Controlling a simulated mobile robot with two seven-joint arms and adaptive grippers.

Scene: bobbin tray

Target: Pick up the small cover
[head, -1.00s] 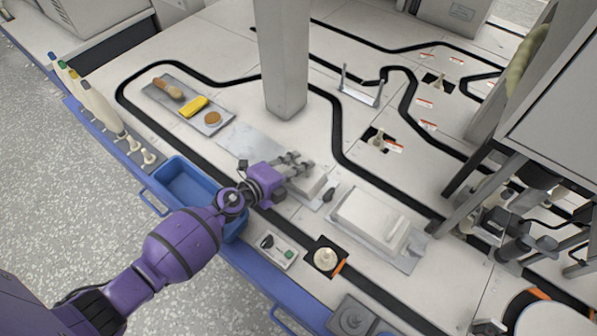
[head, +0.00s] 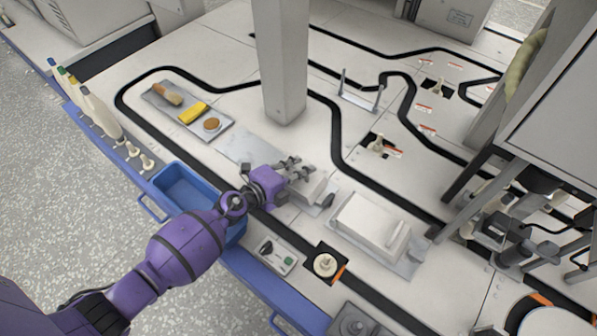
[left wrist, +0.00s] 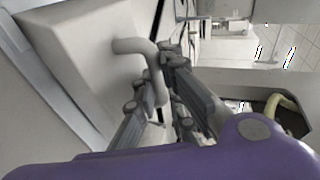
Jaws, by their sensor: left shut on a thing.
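The small cover (head: 311,187) is a white box at the middle of the worktop in the head view. My left gripper (head: 297,169) is at its top, partly hiding it. In the left wrist view the cover (left wrist: 80,45) fills the upper left, and its grey bent handle (left wrist: 133,46) runs between the fingers of my left gripper (left wrist: 160,88). The gripper is shut on this handle. I cannot tell whether the cover's underside touches the worktop. My right gripper is not in view.
A larger white cover (head: 368,222) with a handle stands close by on the right. A blue bin (head: 183,188) lies below my left arm. A grey post (head: 282,65) rises behind. A tray (head: 163,101) with food-like items lies further left.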

